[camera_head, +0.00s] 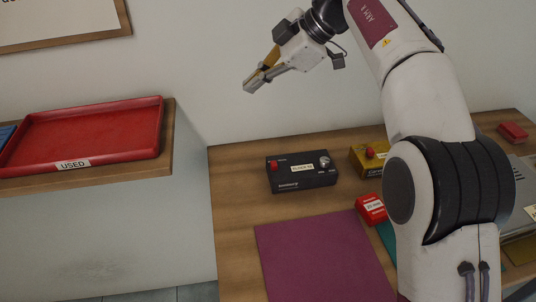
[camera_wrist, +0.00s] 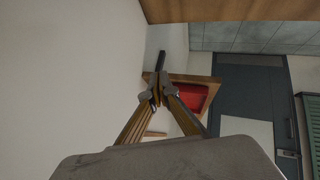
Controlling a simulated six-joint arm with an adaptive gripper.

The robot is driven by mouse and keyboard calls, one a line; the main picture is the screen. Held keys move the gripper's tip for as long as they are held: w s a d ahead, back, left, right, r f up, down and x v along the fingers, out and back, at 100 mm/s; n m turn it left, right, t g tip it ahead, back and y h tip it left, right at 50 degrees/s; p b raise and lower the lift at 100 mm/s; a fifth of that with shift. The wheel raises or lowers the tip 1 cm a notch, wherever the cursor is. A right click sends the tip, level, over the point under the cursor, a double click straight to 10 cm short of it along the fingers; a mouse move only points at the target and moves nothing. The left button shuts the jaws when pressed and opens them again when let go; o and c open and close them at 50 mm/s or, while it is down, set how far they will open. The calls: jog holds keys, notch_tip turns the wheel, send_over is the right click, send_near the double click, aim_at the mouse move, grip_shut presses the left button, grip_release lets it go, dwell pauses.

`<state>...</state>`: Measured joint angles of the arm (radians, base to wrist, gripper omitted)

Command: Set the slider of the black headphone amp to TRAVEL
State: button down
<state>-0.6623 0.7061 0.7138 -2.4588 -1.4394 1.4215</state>
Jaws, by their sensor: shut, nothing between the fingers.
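A black box with a red knob, a silver knob and a white label (camera_head: 302,180) sits on the wooden table; it looks like the black headphone amp. Its small print and any slider position are too small to read. My gripper (camera_head: 249,87) is up in the air, above and left of the black box, well apart from it. It is shut and empty. In the wrist view the fingertips (camera_wrist: 158,92) are together, and the black box does not show there.
A yellow box (camera_head: 365,161) stands right of the black one, partly behind my arm. A small red block (camera_head: 371,209) and a purple mat (camera_head: 320,255) lie in front. A red tray (camera_head: 90,125) labelled USED rests on a wall shelf at left.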

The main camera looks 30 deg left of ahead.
aim_at(274, 165)
jog(key=s+d+f+h, duration=0.1)
jog(key=d+f+h, duration=0.2)
jog(key=f, duration=0.7)
jog(key=shift+s+d+m+h, duration=0.2)
jog(key=shift+d+m+h, duration=0.1)
jog(key=shift+h, duration=0.9)
jog(key=shift+s+a+f, duration=0.1)
jog(key=shift+a+f, duration=0.05)
jog(key=shift+f, duration=0.2)
jog(key=x, duration=0.9)
jog(key=shift+s+f, duration=0.1)
jog(key=shift+s, duration=0.05)
jog(key=shift+w+d, duration=0.65)
jog(key=shift+w, duration=0.15)
jog(key=shift+w+d, duration=0.65)
jog(key=shift+d, duration=0.05)
